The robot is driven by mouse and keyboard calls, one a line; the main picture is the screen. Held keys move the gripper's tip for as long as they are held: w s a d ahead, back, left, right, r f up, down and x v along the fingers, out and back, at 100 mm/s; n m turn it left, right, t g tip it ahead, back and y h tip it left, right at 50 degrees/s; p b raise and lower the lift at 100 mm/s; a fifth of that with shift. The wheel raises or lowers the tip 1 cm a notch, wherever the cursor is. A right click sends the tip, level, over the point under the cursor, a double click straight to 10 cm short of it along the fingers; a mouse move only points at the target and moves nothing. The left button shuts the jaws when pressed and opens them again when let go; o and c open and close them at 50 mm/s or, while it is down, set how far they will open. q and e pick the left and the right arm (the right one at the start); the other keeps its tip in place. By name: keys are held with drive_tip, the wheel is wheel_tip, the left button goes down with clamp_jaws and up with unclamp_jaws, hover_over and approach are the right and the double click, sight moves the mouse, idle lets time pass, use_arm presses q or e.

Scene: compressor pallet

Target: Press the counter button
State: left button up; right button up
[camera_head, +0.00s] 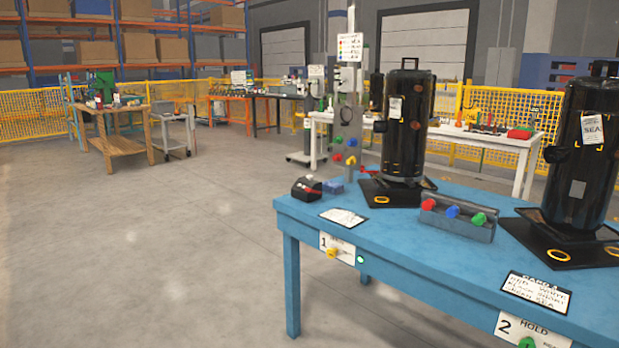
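A blue table (385,240) stands at the right. On its left end sits a small black box (306,188) with red on it, beside a small blue block (333,186). On the table's front edge a white plate marked 1 (338,247) carries a yellow knob (332,253), with a small green round part (360,260) beside it. Farther right a plate marked 2 HOLD (533,330) carries a green knob (526,343), cut by the picture's bottom. I cannot tell which of these is the counter button. Neither of my grippers is in view.
Two black compressors (408,125) (577,150) stand on black bases on the table. A grey tray (460,225) holds red, blue and green knobs. A grey post (348,125) with a sign rises behind. Open floor (150,250) lies left; a wooden bench (115,140) is farther back.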

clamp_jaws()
